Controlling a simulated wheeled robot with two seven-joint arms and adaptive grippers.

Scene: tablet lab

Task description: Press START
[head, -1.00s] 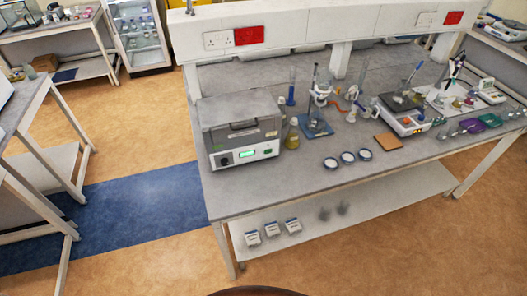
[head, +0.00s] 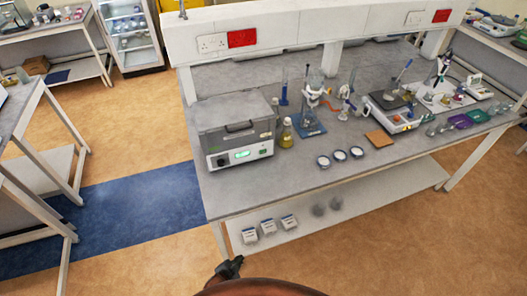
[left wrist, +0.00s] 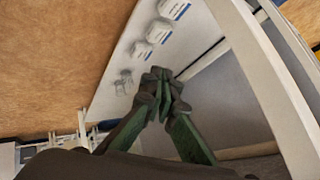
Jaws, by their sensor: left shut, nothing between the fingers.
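A grey lab device (head: 237,128) with a lid handle stands at the left end of the bench (head: 300,197). Its front panel has a lit green display (head: 242,155) and a dark knob (head: 221,162). No START label is readable at this size. My left gripper (head: 230,267) shows at the bottom edge, below and in front of the bench and well apart from the device. In the left wrist view its fingertips (left wrist: 163,84) are together with nothing between them. My right gripper is not in view.
The bench's lower shelf (head: 362,200) holds several small white boxes (head: 269,226). Glassware, three round dishes (head: 340,155), a brown square pad (head: 379,139) and a balance (head: 393,118) stand right of the device. The bench's front left strip is clear.

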